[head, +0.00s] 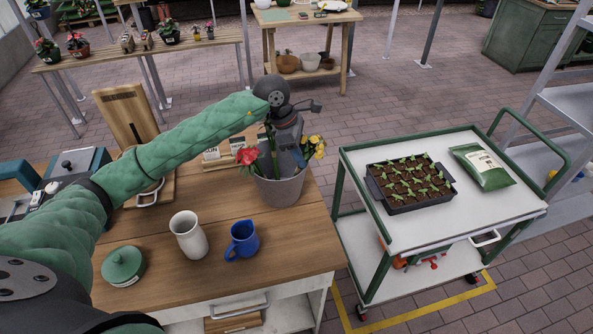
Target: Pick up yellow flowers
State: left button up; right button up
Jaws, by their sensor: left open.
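The yellow flowers (316,148) stand at the right side of a grey bucket (280,188) near the table's back right corner. They have green stems that go down into the bucket. A red flower (247,156) stands at the bucket's left side. My left gripper (293,158) points down over the bucket, between the red flower and the yellow flowers. It is open and just left of the yellow blooms. The gripper hides part of the bucket's inside, and I cannot tell whether its fingers touch any stems. My right gripper is out of view.
To the right is a cart (420,227) with a seedling tray (405,206) and a green-white bag (482,167). A gap separates table and cart.

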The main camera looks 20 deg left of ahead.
pick_arm(q)
jog(key=shift+f, duration=0.1)
jog(key=shift+c, duration=0.3)
grip_shut()
